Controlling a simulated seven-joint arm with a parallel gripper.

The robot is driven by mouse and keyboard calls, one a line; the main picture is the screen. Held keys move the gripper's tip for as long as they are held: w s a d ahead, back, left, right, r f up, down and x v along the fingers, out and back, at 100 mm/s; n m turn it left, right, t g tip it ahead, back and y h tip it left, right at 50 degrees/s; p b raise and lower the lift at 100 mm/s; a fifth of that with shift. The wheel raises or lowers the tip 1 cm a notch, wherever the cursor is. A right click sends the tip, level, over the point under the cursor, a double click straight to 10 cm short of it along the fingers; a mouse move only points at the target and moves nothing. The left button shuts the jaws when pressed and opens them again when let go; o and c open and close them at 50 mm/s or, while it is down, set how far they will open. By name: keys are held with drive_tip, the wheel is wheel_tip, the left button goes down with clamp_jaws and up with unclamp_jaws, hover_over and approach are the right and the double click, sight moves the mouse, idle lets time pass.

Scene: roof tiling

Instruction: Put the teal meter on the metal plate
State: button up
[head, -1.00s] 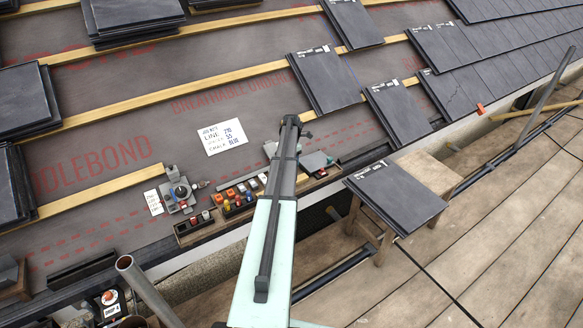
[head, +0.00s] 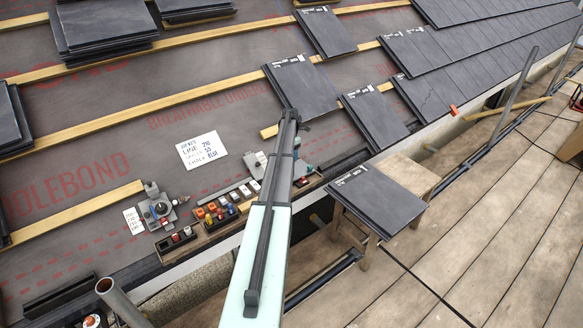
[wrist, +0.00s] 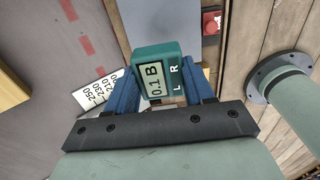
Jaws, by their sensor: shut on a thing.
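The teal meter (wrist: 155,53) is a small block with a pale display and the letters L and R. In the wrist view my gripper (wrist: 162,78) is shut on it, a blue finger on each side. In the head view my arm (head: 265,215) hides most of the gripper; a small teal patch shows just right of the arm, and I cannot tell what it is.
Trays of small coloured blocks (head: 215,213) lie left of my arm. A number card (head: 135,220) and a written note (head: 201,150) lie on the underlay. A slate-topped stool (head: 378,200) stands at right. A red button (wrist: 212,22) shows in the wrist view.

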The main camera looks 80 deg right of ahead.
wheel_tip(320, 180, down, 7)
drive_tip(key=shift+f, duration=0.15)
idle(0.4)
drive_tip(key=o, duration=1.1)
wheel_tip(320, 180, up, 12)
drive_tip(key=shift+r, duration=0.1)
